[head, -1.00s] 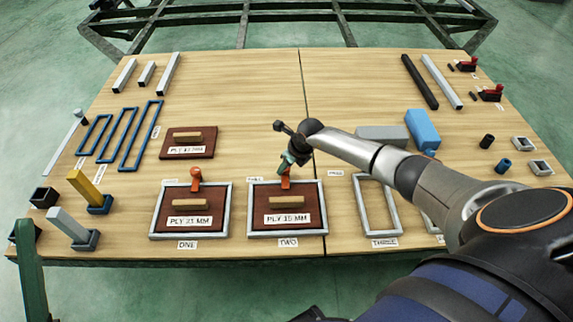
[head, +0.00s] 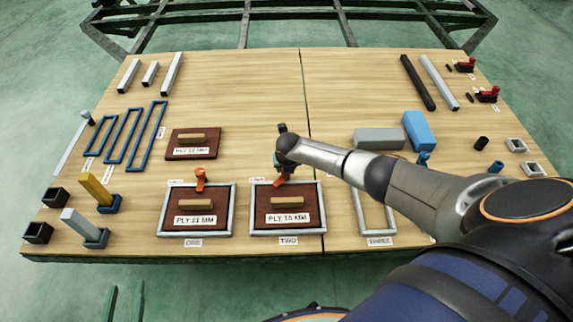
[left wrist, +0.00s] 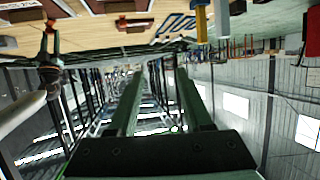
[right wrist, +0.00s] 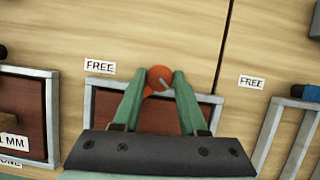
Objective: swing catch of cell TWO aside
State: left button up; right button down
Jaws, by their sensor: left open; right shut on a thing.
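The orange catch of cell TWO (head: 281,181) sits at the top edge of cell TWO's grey frame (head: 253,215) and is turned at a slant. My right gripper (head: 281,168) is over it. In the right wrist view, the right fingers (right wrist: 160,80) are shut on the catch (right wrist: 158,92), its round orange top between the tips. A brown PLY 15 MM panel (head: 290,190) with a wooden handle lies inside the frame. My left gripper (head: 124,289) is open and empty, low at the table's front left; the left wrist view also shows its spread fingers (left wrist: 158,78).
Cell ONE (head: 160,210), with its own orange catch (head: 200,180), lies left of cell TWO. Cell THREE's frame (head: 391,215) is partly under my right arm. A FREE label (right wrist: 99,66) is beside the catch. The table's back middle is clear.

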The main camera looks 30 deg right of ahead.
jog(key=shift+m, duration=0.6)
jog(key=shift+a+f+m, duration=0.1)
jog(key=shift+m, duration=0.3)
jog(key=m+g+h+b, duration=0.1)
jog(key=m, duration=0.1)
jog(key=shift+w+m, duration=0.1)
jog(key=shift+m, duration=0.3)
jog(key=shift+f+m+g+h+b, duration=0.1)
jog(key=shift+m+g+h+b, duration=0.35)
jog(key=shift+m+b, duration=0.65)
jog(key=m+g+b, duration=0.1)
jog(key=m, duration=0.1)
jog(key=shift+m+b, duration=0.35)
jog(key=shift+m, duration=0.05)
pick_arm(q)
jog(key=s+d+r+m+t+h, duration=0.1)
jog(key=r+m+t+h, duration=0.3)
jog(key=r, duration=0.8)
jog(key=s+r+m+t+h, duration=0.2)
jog(key=r+t+h, duration=0.3)
jog(key=r, duration=0.8)
jog(key=shift+s+d+r+m+h, duration=0.15)
jog(key=shift+d+r+m+h, duration=0.2)
jog(key=shift+m, duration=0.55)
pick_arm(e)
jog(key=shift+a, duration=0.1)
jog(key=shift+c, duration=2.2)
grip_release()
jog(key=shift+w, duration=0.1)
jog(key=shift+r, duration=0.2)
